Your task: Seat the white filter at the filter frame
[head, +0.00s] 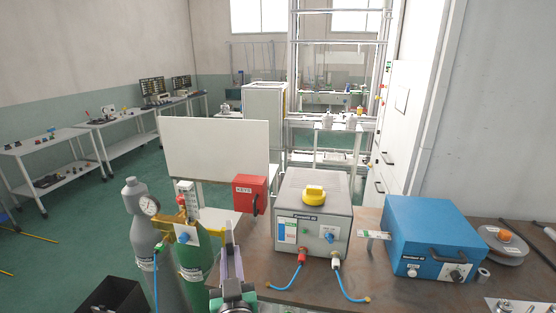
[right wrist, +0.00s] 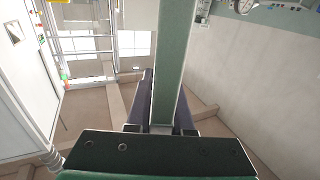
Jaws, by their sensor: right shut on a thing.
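My right gripper (head: 233,272) is at the bottom middle of the head view, fingers pointing away over the bench's left end. In the right wrist view my right gripper (right wrist: 163,115) has its purple fingers shut on a long grey-green bar-like thing (right wrist: 176,60), which runs up out of the picture. It looks edge-on, and I cannot tell whether it is the white filter. A large plain white panel (head: 213,148) stands beyond the bench in the head view; I cannot tell what it is. I cannot make out the filter frame. My left gripper is not in view.
Gas cylinders (head: 150,245) with a gauge stand left of my right gripper. A red box (head: 250,194), a grey machine (head: 313,213) with hoses and a blue case (head: 433,238) are on or by the brown bench (head: 400,290). Side tables (head: 40,141) line the left wall.

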